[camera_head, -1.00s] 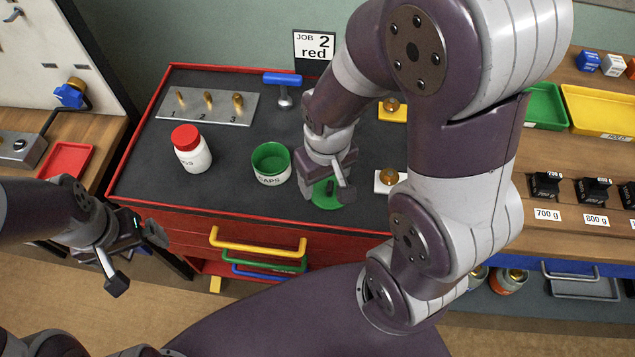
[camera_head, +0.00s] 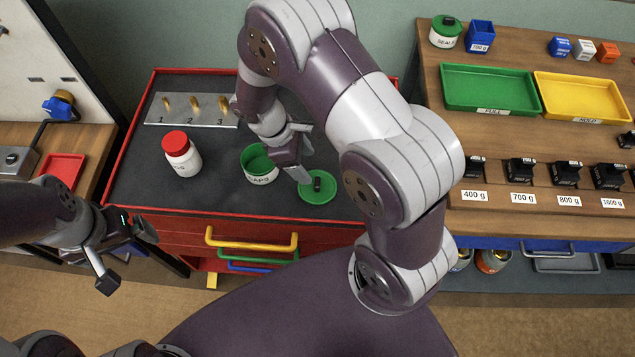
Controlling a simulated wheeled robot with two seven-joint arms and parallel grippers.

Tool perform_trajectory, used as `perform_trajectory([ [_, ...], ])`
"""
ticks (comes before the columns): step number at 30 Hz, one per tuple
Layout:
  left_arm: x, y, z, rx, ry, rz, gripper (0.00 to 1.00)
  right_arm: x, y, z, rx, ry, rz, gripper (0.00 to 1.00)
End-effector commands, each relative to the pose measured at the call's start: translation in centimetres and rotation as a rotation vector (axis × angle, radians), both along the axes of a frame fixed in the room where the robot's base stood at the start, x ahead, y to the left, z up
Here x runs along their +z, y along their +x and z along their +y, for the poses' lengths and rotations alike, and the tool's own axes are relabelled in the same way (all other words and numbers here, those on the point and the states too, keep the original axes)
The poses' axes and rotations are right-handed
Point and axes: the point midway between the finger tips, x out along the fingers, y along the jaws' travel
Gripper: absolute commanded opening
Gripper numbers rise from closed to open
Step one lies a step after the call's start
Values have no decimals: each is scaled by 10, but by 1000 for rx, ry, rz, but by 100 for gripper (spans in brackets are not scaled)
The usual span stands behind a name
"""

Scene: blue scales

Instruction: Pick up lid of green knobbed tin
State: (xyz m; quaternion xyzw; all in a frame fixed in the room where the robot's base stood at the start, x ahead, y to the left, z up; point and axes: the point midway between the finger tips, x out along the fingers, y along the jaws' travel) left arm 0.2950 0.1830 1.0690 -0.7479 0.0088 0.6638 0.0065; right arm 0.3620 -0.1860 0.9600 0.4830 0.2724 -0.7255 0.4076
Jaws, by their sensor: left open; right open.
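A round green lid (camera_head: 318,191) with a black knob lies flat on the dark top of the red cart. Left of it stands an open tin (camera_head: 260,171), green inside, with a white band marked CAPS. A second tin (camera_head: 446,34), marked SEALS, stands on the wooden bench at the upper right, closed by a green lid with a black knob. My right gripper (camera_head: 302,155) is open and empty, just above and left of the loose lid's knob, apparently clear of it. My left gripper (camera_head: 127,258) is open and empty, in front of the cart's left side.
A white bottle with a red cap (camera_head: 182,154) stands left of the open tin. A grey plate (camera_head: 190,110) with numbered brass pieces lies behind it. The bench holds a green tray (camera_head: 490,88), a yellow tray (camera_head: 582,97) and black weights. My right arm hides the cart's right part.

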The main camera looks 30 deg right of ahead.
Motion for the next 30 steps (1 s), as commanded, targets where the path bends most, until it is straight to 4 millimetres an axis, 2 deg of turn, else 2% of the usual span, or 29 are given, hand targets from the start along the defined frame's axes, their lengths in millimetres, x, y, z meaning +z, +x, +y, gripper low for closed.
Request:
perform_trajectory([
  [5, 4, 0, 0, 0, 0, 0, 100, -19, -6, -6, -3, 1, 1, 66],
  [12, 11, 0, 0, 0, 0, 0, 100, -58, -18, -16, -4, 1, 0, 66],
  [20, 11, 0, 0, 0, 0, 0, 100, -64, -19, -18, -3, 1, -4, 66],
  [23, 11, 0, 0, 0, 0, 0, 100, -64, -19, -18, -3, 1, -4, 37],
  [24, 11, 0, 0, 0, 0, 0, 100, -64, -19, -18, -3, 1, -4, 24],
  [26, 11, 0, 0, 0, 0, 0, 100, -64, -19, -18, -3, 1, -4, 6],
  [30, 11, 0, 0, 0, 0, 0, 100, -64, -19, -18, -3, 1, -4, 6],
])
